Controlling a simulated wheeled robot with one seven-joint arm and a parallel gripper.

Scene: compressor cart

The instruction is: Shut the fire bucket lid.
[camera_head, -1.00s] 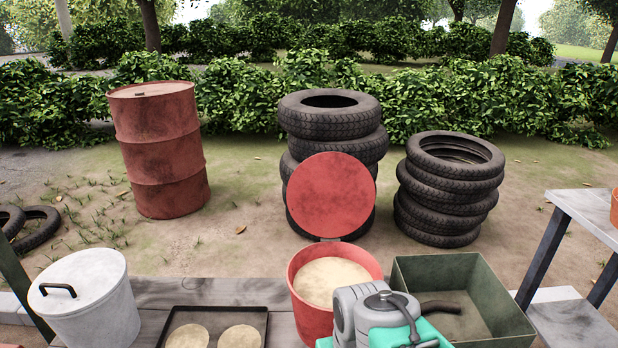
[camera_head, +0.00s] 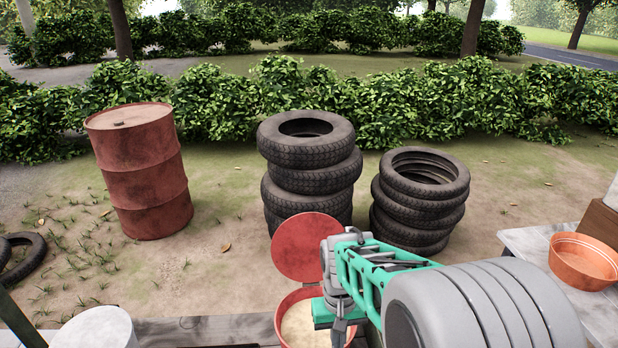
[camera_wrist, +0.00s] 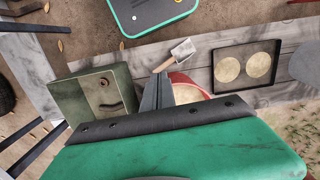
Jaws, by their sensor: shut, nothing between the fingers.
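The fire bucket (camera_head: 288,308) is red and holds pale sand. Its round red lid (camera_head: 300,247) stands raised, open, at the bucket's far side. My gripper (camera_head: 339,334) is shut and empty, pointing down at the right part of the bucket's opening, in front of the lid's lower right. It hides part of the bucket and the lid's right edge. In the wrist view the shut fingers (camera_wrist: 160,84) show beside the bucket (camera_wrist: 184,80), with sand visible to their right. The lid cannot be made out there. Whether the fingers touch anything is unclear.
A black tray (camera_wrist: 273,45) with two pale discs and a small scoop-like tool (camera_wrist: 181,52) lie nearby. Stacked tyres (camera_head: 310,150) stand behind the lid. An orange basin (camera_head: 583,262) sits at right.

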